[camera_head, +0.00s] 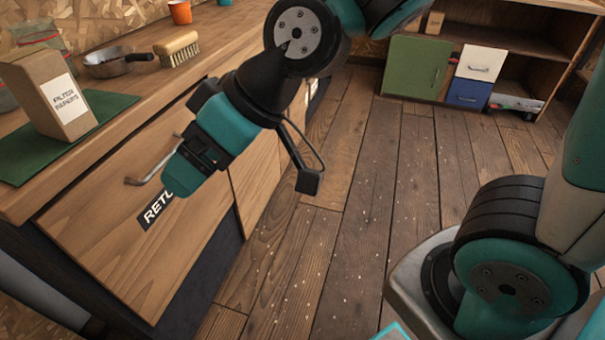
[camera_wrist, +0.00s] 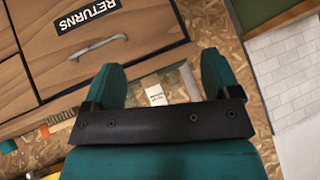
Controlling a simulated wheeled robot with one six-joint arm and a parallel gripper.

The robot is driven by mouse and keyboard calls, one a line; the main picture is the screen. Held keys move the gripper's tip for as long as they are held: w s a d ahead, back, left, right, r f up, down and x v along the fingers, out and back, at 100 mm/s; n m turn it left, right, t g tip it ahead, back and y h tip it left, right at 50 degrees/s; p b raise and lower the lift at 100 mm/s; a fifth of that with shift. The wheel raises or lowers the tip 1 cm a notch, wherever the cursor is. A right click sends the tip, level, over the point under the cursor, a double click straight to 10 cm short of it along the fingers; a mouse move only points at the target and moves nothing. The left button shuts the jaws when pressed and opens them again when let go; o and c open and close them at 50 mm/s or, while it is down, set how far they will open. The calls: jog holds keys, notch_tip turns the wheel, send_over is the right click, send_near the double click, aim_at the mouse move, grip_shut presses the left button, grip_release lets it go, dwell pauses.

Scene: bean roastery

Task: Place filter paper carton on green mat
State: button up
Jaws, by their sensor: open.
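The filter paper carton (camera_head: 56,95), a tan box with a white "FILTER PAPERS" label, stands upright on the green mat (camera_head: 28,160). The mat lies on the wooden counter at the left of the head view. My gripper (camera_head: 178,178) is apart from the carton, to its right and in front of the counter's drawer. In the wrist view my gripper (camera_wrist: 162,72) shows two spread teal fingers, open, with nothing held between them. A small white-labelled thing shows beyond the fingers there; I cannot tell what it is.
A drawer with a "RETURNS" label (camera_head: 158,205) and metal handle faces my gripper. A pan (camera_head: 108,64), a brush (camera_head: 178,48) and an orange cup (camera_head: 180,12) stand farther along the counter. A shelf unit (camera_head: 415,68) stands at the back.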

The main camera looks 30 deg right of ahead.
jog(key=s+d+m+g+h, duration=0.1)
jog(key=s+d+g+h, duration=0.2)
jog(key=s+d, duration=0.5)
jog(key=shift+s+d+f+m+h, duration=0.15)
jog(key=shift+s+m+h, duration=0.25)
jog(key=shift+s+h, duration=0.1)
jog(key=shift+c, duration=0.3)
